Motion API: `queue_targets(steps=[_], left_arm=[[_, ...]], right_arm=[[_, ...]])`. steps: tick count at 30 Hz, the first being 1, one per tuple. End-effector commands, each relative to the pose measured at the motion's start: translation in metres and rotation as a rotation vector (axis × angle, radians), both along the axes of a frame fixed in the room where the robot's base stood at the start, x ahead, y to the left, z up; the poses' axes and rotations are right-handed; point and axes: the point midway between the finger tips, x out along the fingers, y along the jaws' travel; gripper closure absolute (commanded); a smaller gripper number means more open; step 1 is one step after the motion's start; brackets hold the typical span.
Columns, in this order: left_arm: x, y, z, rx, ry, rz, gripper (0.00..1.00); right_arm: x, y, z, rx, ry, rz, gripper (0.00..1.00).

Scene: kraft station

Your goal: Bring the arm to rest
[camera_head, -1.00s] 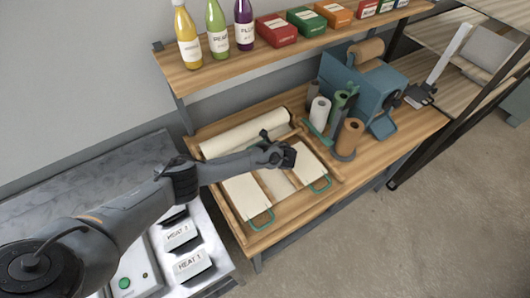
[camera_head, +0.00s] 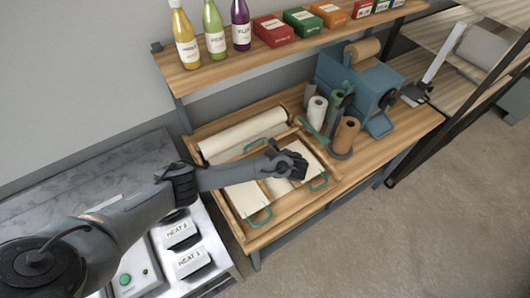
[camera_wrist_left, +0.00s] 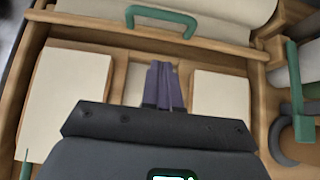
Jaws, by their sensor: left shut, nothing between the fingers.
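My left arm (camera_head: 125,215) comes in from the left over the heater station and reaches over a wooden tray on the bench. My left gripper (camera_head: 300,165) is above the tray's middle and holds nothing. In the left wrist view its fingers (camera_wrist_left: 163,86) are together, above the strip between two cream boards. The left board (camera_wrist_left: 65,90) and the right board (camera_wrist_left: 222,105) lie in the tray, apart from the fingers. My right gripper is not in view.
A cream roll (camera_head: 240,134) lies along the tray's back, with a green handle (camera_wrist_left: 160,18) in front. Upright rolls (camera_head: 346,134) and a blue machine (camera_head: 355,85) stand to the right. A shelf (camera_head: 290,48) above holds bottles and boxes. Labelled heater blocks (camera_head: 190,262) are front left.

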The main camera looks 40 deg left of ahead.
Motion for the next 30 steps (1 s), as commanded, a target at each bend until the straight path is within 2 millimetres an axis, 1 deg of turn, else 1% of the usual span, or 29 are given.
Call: queue_targets(steps=[1, 3, 9, 14, 17, 20, 21, 23, 24, 26, 27, 29, 30], left_arm=[[-0.002, -0.009, 0.005, -0.005, -0.001, -0.003, 1.0], [-0.005, -0.017, 0.012, -0.003, 0.001, -0.004, 1.0], [-0.01, -0.034, 0.027, -0.003, 0.001, -0.004, 1.0], [-0.013, -0.041, 0.031, -0.009, -0.002, -0.003, 1.0], [-0.021, -0.055, 0.026, -0.049, -0.015, 0.004, 1.0], [-0.04, -0.082, 0.017, -0.142, -0.045, 0.024, 1.0], [-0.051, -0.097, 0.013, -0.195, -0.064, 0.04, 1.0], [-0.071, -0.121, 0.01, -0.29, -0.095, 0.078, 1.0], [-0.086, -0.137, 0.008, -0.361, -0.119, 0.114, 1.0], [-0.109, -0.161, 0.01, -0.474, -0.158, 0.185, 1.0], [-0.126, -0.174, 0.014, -0.551, -0.187, 0.245, 1.0], [-0.149, -0.19, 0.022, -0.662, -0.23, 0.348, 1.0], [-0.165, -0.197, 0.029, -0.73, -0.26, 0.423, 1.0]], right_arm=[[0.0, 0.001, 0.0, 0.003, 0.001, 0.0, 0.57], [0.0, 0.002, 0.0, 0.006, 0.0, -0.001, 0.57], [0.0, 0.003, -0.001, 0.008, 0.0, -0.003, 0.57], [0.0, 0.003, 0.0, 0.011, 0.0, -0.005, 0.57], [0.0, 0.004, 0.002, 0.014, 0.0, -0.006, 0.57], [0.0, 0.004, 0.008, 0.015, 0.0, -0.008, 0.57], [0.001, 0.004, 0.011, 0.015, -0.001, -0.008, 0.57], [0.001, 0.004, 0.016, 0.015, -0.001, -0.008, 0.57], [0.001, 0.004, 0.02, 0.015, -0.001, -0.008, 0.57], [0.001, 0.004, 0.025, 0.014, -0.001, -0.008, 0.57], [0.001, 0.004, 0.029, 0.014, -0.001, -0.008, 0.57], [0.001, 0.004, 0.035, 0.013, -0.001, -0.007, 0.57], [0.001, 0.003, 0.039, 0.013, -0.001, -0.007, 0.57]])
